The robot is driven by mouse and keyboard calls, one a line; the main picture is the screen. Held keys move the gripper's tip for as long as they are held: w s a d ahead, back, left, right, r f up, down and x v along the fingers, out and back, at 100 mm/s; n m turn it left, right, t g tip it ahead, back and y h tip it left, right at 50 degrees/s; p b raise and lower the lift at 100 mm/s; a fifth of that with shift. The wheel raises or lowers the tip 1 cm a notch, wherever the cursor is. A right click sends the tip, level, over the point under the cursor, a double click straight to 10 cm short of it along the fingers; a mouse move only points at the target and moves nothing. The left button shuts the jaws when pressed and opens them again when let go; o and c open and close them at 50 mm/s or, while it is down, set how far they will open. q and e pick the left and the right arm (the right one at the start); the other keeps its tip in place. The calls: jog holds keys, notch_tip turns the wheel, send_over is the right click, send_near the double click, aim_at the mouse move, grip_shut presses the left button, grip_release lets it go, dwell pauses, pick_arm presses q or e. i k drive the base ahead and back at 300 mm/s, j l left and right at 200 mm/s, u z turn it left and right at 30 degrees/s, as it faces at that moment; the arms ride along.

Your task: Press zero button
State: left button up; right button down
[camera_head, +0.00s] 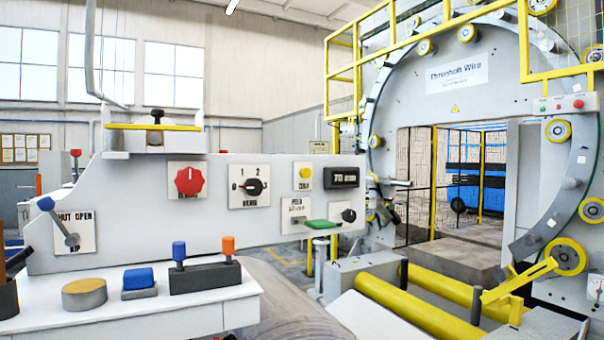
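A grey control panel (130,215) runs across the left and middle of the head view. A small white plate on its upper right carries a round yellow button (304,173), with a short label below it that is too blurred to read surely. A black display (342,177) with light characters sits just right of the yellow button. Neither of my grippers shows in the view, and nothing covers the button.
Left of the button are a dial switch (256,187) and a red knob (189,181). A white shelf (150,318) with a blue button (139,279) and levers stands in front. The wrapping ring (376,110) stands right.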

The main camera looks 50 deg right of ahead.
aim_at(305, 172)
jog(key=k+l, duration=0.15)
jog(key=l, duration=0.25)
jog(key=k+l, duration=0.1)
jog(key=l, duration=0.3)
jog(key=k+l+u, duration=0.1)
jog(key=l, duration=0.3)
jog(key=k+l, duration=0.2)
jog(key=l, duration=0.2)
jog(key=k+l, duration=0.15)
jog(key=l, duration=0.25)
jog(key=u, duration=0.05)
